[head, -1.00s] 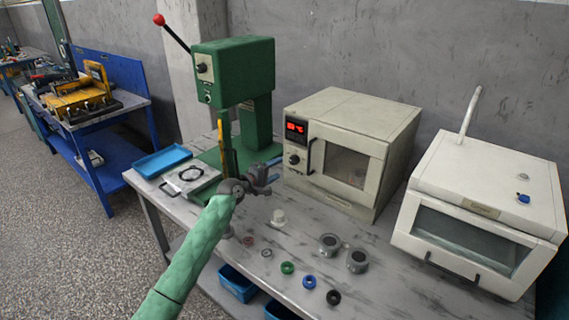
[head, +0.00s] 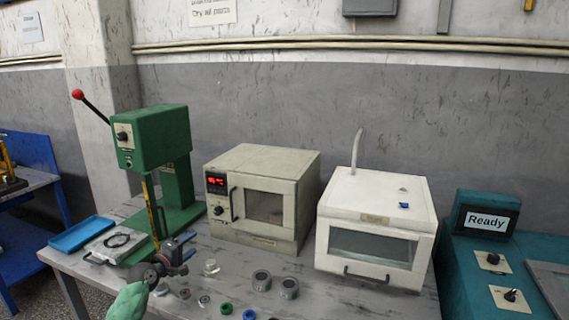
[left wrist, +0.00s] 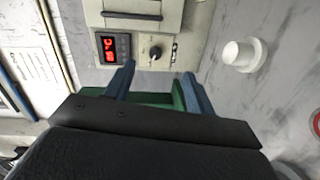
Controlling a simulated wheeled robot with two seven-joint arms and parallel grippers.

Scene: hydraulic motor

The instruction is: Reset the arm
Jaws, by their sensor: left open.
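My left gripper (head: 190,247) is open and empty, above the grey bench (head: 70,262) in front of the green press (head: 150,130). My left arm comes in from the bottom left. In the left wrist view its two blue fingers (left wrist: 158,74) stand apart, with the beige oven's (head: 262,170) red display and knob beyond them. A white stepped part (head: 211,267) stands on the bench to the right of the gripper; it also shows in the left wrist view (left wrist: 240,55). My right gripper is not in view.
Two grey round parts (head: 289,288) and several small rings, one green (head: 226,308), lie along the bench front. A blue tray (head: 80,235) lies at the left. A white cabinet (head: 375,225) and a teal station reading "Ready" (head: 486,222) stand to the right.

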